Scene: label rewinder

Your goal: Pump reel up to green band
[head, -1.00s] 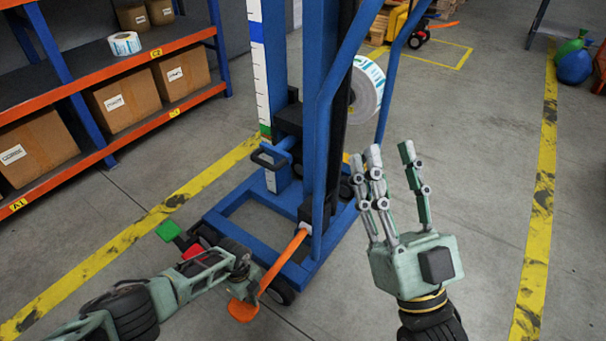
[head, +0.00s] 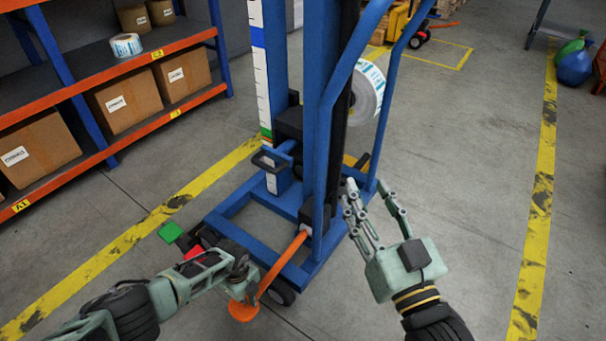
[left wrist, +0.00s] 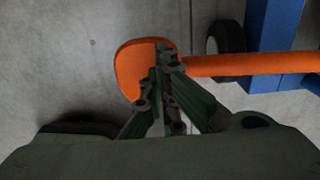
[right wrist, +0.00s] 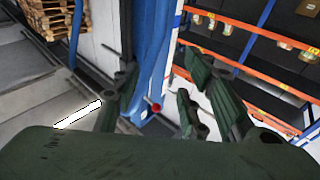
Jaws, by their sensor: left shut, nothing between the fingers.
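The blue lifter (head: 325,120) stands upright. The label reel (head: 369,92) sits on the mast's far right side, partly hidden by the blue handle tubes. A white scale (head: 262,85) on the mast carries a green band (head: 266,133) low down, near the black carriage (head: 289,122). An orange lever (head: 280,265) slopes down to a rounded orange pad (head: 243,312), seen also in the left wrist view (left wrist: 130,68). My left gripper (head: 243,284) is shut and empty, its fingertips over the pad; contact is unclear. My right gripper (head: 367,186) is open and empty beside the handle.
Green (head: 170,232) and red (head: 194,252) pedals are at the lifter's base, left of the lever. A shelf (head: 110,130) with boxes is at left. Yellow floor lines run either side. A red knob (right wrist: 156,107) shows in the right wrist view.

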